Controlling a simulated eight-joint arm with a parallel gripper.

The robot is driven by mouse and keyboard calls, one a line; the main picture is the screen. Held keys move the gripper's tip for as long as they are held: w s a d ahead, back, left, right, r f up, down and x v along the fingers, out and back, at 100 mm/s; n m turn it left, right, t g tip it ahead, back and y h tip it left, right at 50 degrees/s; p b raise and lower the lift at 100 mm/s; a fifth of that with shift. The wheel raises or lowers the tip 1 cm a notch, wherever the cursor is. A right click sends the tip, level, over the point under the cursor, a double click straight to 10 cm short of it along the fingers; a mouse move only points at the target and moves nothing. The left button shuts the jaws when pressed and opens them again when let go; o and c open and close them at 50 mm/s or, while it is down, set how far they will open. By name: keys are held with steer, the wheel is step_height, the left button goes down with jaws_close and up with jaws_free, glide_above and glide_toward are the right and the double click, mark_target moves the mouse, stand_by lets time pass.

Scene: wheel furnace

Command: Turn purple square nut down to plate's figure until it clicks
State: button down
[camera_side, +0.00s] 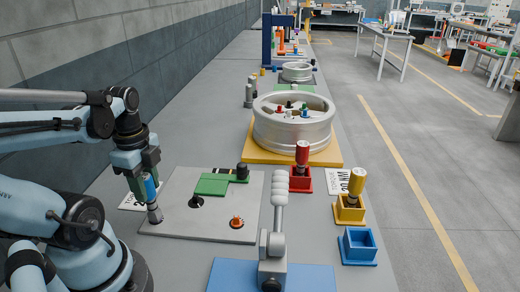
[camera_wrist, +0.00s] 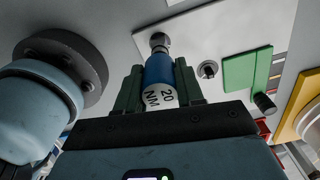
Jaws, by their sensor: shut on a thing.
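My gripper (camera_side: 146,172) is shut on a blue torque driver (camera_side: 151,188) marked "20 NM". The driver also shows between my fingers in the wrist view (camera_wrist: 159,70). It stands nearly upright, tilted slightly, over the front left of the grey plate (camera_side: 190,228). Its silver socket (camera_side: 155,214) appears to touch the plate or something on it; the exact contact cannot be told. No purple square nut can be made out; the socket hides the spot below it. The plate's figure is not readable from here.
The plate carries a green block (camera_side: 214,185), a black fitting (camera_side: 196,202) and an orange nut (camera_side: 237,222). Red (camera_side: 302,153) and yellow (camera_side: 357,182) drivers stand in matching boxes; the blue box (camera_side: 358,243) is empty. A grey lever (camera_side: 279,215) rises in front. A wheel (camera_side: 262,128) lies behind.

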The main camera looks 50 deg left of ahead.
steer(key=c, duration=0.6)
jaws_free()
steer(key=shift+r, duration=0.1)
step_height(320, 180, up, 12)
steer(key=shift+f, duration=0.15)
steer(key=w+d+f+n+t, duration=0.2)
steer(key=w+d+n, duration=0.1)
steer(key=w+d, duration=0.1)
steer(key=w+d+f+n+t, duration=0.2)
steer(key=w+d+n, duration=0.2)
steer(key=w, duration=0.1)
steer(key=w+d+f+n+t, duration=0.3)
steer(key=w+d+n, duration=0.1)
steer(key=w, duration=0.1)
steer(key=shift+w+d+f, duration=0.1)
steer(key=shift+w+d, duration=0.1)
steer(key=shift+w, duration=0.05)
